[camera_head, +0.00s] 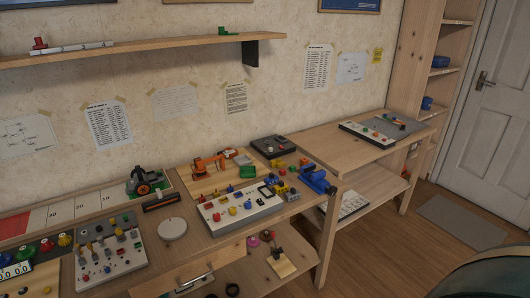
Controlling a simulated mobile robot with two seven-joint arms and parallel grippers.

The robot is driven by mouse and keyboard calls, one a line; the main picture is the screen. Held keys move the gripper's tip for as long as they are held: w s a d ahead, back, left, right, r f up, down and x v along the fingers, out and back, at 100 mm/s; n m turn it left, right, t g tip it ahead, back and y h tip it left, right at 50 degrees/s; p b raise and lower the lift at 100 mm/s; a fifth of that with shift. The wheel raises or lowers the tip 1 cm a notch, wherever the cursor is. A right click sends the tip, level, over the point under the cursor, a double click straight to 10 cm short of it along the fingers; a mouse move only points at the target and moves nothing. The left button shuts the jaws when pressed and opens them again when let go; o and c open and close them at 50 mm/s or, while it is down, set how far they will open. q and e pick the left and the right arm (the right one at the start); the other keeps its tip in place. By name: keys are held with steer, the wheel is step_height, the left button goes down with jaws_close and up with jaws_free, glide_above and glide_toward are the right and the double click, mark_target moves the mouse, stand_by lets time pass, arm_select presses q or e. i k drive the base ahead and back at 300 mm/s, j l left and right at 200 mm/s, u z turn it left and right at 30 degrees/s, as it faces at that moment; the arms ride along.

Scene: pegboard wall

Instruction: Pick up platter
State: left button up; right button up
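A round, flat, pale grey disc (172,228), which looks like the platter, lies flat on the wooden workbench. It sits between a white board with knobs and switches (110,258) on its left and a white board with coloured parts (238,207) on its right. A black bar-shaped object (165,200) lies just behind it. The disc is fully visible and nothing covers it. Neither of my grippers is in view.
A dark device with orange (144,182) stands behind the bar. Blue (318,178) and orange (208,165) models stand further right. A drawer front with a handle (195,280) is below the disc. A second, shelved table (350,150) stands right. Floor (400,245) is open there.

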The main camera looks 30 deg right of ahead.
mark_target(173, 229)
steer(key=l+u, duration=0.15)
steer(key=u, duration=0.25)
steer(key=i+l+u, duration=0.1)
steer(key=u, duration=0.3)
steer(key=l+u, duration=0.2)
steer(key=u, duration=0.15)
steer(key=l+u, duration=0.2)
steer(key=u, duration=0.2)
steer(key=k+l+u, duration=0.15)
steer(key=l, duration=0.2)
steer(key=l+u, duration=0.2)
steer(key=l, duration=0.15)
steer(key=k+l+u, duration=0.15)
steer(key=l, duration=0.15)
